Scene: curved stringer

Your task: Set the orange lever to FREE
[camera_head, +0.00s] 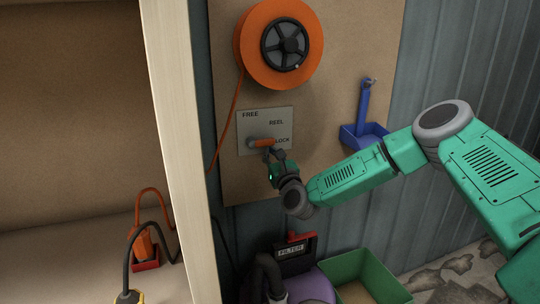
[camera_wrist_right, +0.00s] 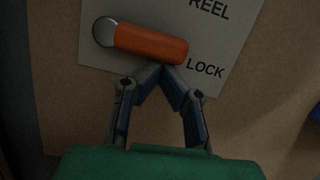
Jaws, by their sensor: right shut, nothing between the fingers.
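The orange lever (camera_head: 263,143) is on a grey plate (camera_head: 283,118) marked FREE, REEL and LOCK. Its grey pivot is at the left end and its orange handle points right, close to the word LOCK. The lever (camera_wrist_right: 150,44) also shows in the right wrist view, tilted slightly down to the right. My right gripper (camera_head: 272,152) is just below the handle. In the right wrist view its fingertips (camera_wrist_right: 162,70) meet under the handle's right half, with nothing between them. I cannot tell whether they touch the handle. My left gripper is not in view.
An orange reel (camera_head: 254,62) hangs above the plate, its cord running down at the left. A blue holder (camera_head: 365,134) is on the board at the right. A pale post (camera_head: 181,150) stands left. Below are a FILTER box (camera_head: 294,256) and a green bin (camera_head: 372,268).

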